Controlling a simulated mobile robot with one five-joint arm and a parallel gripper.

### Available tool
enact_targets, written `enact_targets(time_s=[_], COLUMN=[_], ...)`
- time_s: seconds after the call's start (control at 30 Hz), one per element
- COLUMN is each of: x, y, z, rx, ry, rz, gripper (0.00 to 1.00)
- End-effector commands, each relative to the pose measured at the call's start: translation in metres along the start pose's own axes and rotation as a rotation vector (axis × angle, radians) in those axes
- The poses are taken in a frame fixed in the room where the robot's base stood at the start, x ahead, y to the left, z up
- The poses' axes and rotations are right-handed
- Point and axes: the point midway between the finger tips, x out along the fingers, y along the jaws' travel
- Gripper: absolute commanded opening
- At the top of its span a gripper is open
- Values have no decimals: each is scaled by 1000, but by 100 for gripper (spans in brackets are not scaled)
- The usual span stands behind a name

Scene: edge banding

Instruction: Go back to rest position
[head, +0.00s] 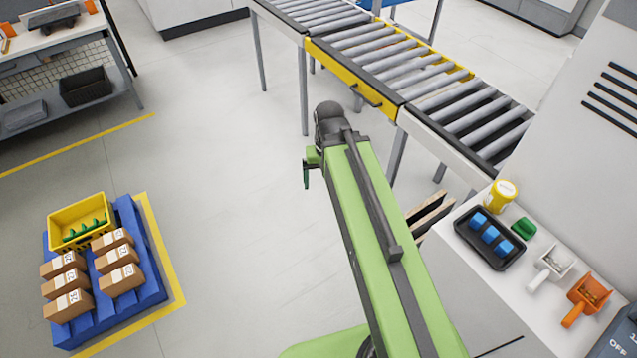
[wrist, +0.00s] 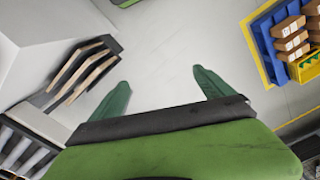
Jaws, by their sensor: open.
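My gripper shows in the wrist view (wrist: 160,90) as two green fingers set wide apart, with nothing between them but grey floor. It is open and empty. In the head view, my green arm reaches out over the open floor, and a small green part of the gripper (head: 306,172) shows at its far end. Most of the gripper is hidden there behind the arm.
A roller conveyor (head: 350,75) with a yellow section stands ahead. On the right, a white counter holds a black tray (head: 462,228) of blue blocks, a yellow container (head: 500,197) and scoops. A blue pallet (head: 155,285) with cartons and a yellow crate (head: 62,217) is at left. Floor between is clear.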

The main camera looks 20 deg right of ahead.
Motion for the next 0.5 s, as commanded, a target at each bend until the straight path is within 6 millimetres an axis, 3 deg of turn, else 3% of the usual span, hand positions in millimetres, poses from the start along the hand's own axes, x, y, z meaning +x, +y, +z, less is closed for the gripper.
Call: enact_targets(time_s=[0.03,0.13,0.4,0.5], x=[0,0,2,18], y=[-13,-27,-27,-26], z=[6,11,10,10], rx=[-78,-155,-160,-158], ry=[-4,-9,-9,-9], rz=[9,18,17,17], gripper=[91,91,91,91])
